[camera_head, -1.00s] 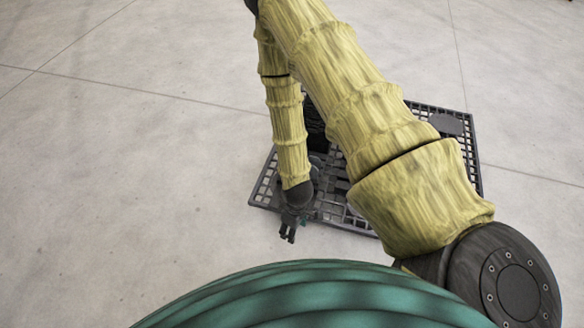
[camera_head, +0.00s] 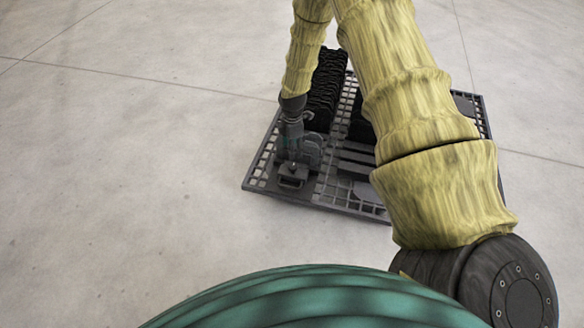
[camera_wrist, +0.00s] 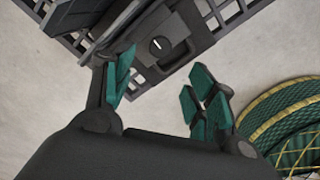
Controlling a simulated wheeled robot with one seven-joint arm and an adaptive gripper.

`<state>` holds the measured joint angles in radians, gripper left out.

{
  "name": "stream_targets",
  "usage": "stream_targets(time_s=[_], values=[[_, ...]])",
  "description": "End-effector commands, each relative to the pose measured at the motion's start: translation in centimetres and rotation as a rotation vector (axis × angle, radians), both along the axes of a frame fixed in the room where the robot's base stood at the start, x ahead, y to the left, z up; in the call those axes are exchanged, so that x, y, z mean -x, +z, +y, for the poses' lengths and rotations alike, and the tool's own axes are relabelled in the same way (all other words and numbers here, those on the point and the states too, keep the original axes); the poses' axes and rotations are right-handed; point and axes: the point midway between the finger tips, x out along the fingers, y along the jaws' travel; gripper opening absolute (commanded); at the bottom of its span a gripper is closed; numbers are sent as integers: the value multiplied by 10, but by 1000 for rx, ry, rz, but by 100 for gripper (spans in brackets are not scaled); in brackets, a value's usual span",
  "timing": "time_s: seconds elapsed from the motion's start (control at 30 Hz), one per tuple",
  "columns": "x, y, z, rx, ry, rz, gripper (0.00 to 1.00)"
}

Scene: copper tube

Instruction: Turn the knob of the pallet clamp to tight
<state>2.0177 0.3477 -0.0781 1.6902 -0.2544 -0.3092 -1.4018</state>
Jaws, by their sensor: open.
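The clamp (camera_head: 293,178) is a dark block at the near-left part of the dark grid pallet (camera_head: 333,208). In the wrist view its knob (camera_wrist: 162,47) is a small dark round disc with a short, slanted white mark. My gripper (camera_head: 291,153) hangs down over the clamp in the head view and hides part of it. In the wrist view my gripper (camera_wrist: 162,84) is open, with green finger pads spread to the left and right. The knob lies just beyond the gap between the fingertips. Nothing is between the pads, and they appear apart from the knob.
A tall black ribbed stack (camera_head: 327,85) stands on the pallet behind my gripper. Dark flat bars (camera_head: 357,160) lie to its right. My yellow arm hides the pallet's right part. The pale floor (camera_head: 120,170) on the left is clear.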

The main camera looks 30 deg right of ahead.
Motion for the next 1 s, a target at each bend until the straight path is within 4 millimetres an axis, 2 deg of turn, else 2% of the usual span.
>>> stream_targets(time_s=[0.6, 0.8, 1.0], values=[[1, -89, 1, 0, 1, 2, 56], [0, -103, 1, 0, -1, 1, 56], [0, -106, 1, 0, -1, 1, 56]])
